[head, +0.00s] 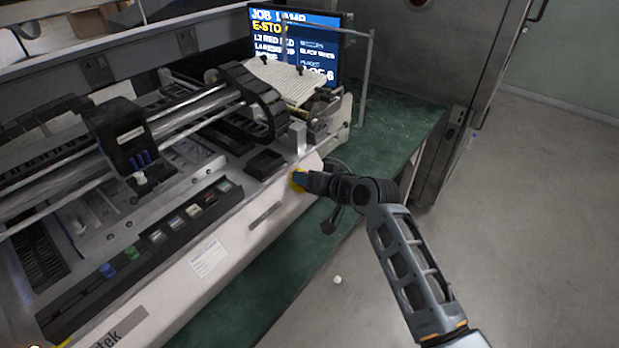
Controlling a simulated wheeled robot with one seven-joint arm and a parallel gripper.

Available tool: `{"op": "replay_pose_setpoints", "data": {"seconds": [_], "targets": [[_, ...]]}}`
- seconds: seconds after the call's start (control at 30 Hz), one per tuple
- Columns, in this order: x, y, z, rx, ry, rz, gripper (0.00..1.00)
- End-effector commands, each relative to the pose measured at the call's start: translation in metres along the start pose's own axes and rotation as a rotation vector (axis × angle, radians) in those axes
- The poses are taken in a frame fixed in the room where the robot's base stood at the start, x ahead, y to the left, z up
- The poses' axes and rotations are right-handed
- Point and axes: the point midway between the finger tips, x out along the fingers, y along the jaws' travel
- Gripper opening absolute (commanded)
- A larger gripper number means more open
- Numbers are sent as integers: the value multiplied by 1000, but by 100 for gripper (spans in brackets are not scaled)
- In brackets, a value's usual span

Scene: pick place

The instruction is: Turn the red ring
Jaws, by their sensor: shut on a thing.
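My gripper (313,182) reaches in from the right to the front panel of a white machine (255,205), near its right end. It is shut at a round yellow piece (298,180), part of which shows just left of the fingers. No red of the ring shows; the ring appears to be hidden between the fingers at this yellow piece. How far it is turned cannot be seen.
A screen (345,48) behind the machine shows E-STOP in yellow among other text. The machine stands on a green bench (400,125). Several small coloured buttons (175,222) line its front. A dark cabinet (470,90) stands at the right; the grey floor (540,220) is largely clear.

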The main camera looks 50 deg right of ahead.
Motion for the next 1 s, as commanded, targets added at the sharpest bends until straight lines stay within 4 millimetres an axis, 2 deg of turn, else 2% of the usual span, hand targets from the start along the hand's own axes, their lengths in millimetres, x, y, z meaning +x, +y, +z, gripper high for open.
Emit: {"op": "replay_pose_setpoints", "data": {"seconds": [0.07,0.1,0.33,0.67,1.0], "targets": [[0,0,0,0,0,0,13],[0,0,0,-1,0,0,48],[0,0,0,-1,0,0,70],[-6,0,0,-1,0,0,70],[-58,1,1,-2,0,1,70]]}}
